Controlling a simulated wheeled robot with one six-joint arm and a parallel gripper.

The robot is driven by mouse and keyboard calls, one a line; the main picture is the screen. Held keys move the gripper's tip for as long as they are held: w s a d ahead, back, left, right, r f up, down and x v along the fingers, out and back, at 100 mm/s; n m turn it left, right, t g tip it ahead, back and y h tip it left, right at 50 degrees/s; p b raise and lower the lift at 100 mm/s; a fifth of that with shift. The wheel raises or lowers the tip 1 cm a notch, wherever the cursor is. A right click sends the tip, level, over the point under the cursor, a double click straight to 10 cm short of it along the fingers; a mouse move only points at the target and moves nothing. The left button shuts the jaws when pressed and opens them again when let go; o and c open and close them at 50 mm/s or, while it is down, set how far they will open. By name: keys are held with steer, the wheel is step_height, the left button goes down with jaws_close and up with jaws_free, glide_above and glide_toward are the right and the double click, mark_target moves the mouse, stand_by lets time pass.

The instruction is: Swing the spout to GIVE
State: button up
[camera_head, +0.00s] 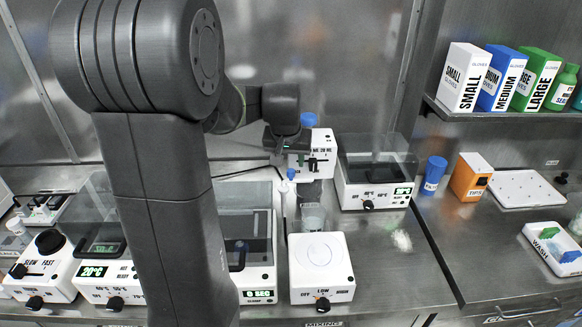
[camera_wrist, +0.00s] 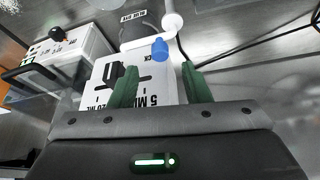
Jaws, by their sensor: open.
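The white dispenser (camera_head: 312,148) with a blue cap (camera_head: 308,119) stands at the back; its front carries a black slider and ML markings. In the wrist view its marked white face (camera_wrist: 150,84) shows behind my fingers. A small blue knob (camera_head: 291,173) sits on a thin white upright tube (camera_head: 288,200) in front of it; the knob also shows in the wrist view (camera_wrist: 160,49). My gripper (camera_wrist: 162,88) is open, its green fingers apart with nothing between them; the knob appears beyond the fingertips. In the head view my dark gripper hides part of the dispenser. I cannot read GIVE.
A glass beaker (camera_head: 313,218) stands near the tube, behind a white hotplate (camera_head: 321,268). A clear-lidded bath (camera_head: 375,182) is to the right, a lidded unit (camera_head: 257,275) to the left. A black cable (camera_wrist: 262,48) runs near the tube.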

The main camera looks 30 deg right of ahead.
mark_target(291, 171)
steer(key=shift+x, duration=2.55)
jaws_close()
